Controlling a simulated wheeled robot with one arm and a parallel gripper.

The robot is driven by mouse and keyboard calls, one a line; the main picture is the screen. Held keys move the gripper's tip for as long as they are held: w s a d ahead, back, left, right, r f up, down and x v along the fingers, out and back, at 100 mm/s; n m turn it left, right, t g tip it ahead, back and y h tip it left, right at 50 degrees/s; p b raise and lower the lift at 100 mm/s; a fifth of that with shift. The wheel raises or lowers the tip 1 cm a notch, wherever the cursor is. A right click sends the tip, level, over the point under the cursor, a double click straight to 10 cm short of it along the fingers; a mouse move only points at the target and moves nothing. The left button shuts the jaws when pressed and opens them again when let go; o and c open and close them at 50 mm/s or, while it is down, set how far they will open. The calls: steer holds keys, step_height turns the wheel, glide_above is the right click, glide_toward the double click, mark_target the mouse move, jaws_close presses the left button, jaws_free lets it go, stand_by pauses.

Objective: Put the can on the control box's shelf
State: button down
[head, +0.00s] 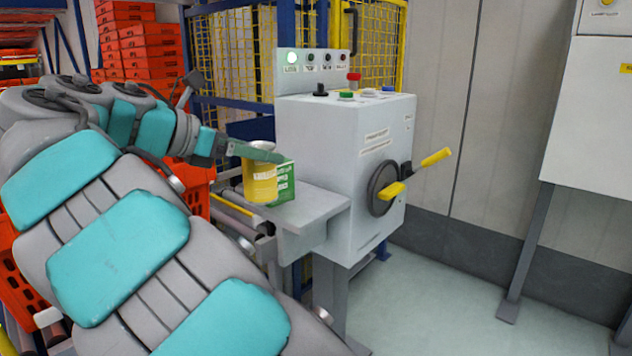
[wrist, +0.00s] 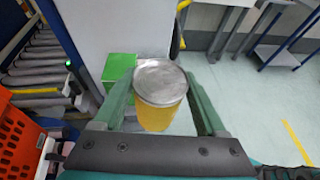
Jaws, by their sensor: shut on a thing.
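The yellow can (head: 260,182) with a grey metal lid is upright at the left end of the control box's shelf (head: 318,205). My gripper (head: 262,153) is shut on the can near its top; in the wrist view the can (wrist: 160,84) sits between the two green fingers (wrist: 160,105). I cannot tell whether the can's base touches the shelf. The control box (head: 345,140) is pale grey with buttons on top and a yellow-handled wheel on its side.
A green box (head: 286,183) stands on the shelf right beside the can. A roller conveyor (head: 240,222) runs left of the shelf. Orange totes (head: 138,45) are stacked behind, with a yellow mesh fence (head: 235,55). The shelf's front right part is clear.

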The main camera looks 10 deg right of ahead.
steer(key=shift+w+a+r+b+x, duration=0.1)
steer(key=shift+w+b+x, duration=0.2)
steer(key=shift+x, duration=2.25)
steer(key=shift+w+a+r+b+x, duration=0.1)
steer(key=shift+w+b+x, duration=0.15)
steer(key=shift+x, duration=2.3)
steer(key=shift+w+r+b+x, duration=0.15)
steer(key=shift+b+x, duration=0.2)
steer(key=shift+x, duration=2.25)
jaws_free()
steer(key=shift+f, duration=0.1)
steer(key=shift+a, duration=0.1)
steer(key=p+v, duration=0.1)
steer(key=v, duration=1.1)
steer(key=shift+r+p, duration=0.25)
steer(key=shift+p, duration=0.05)
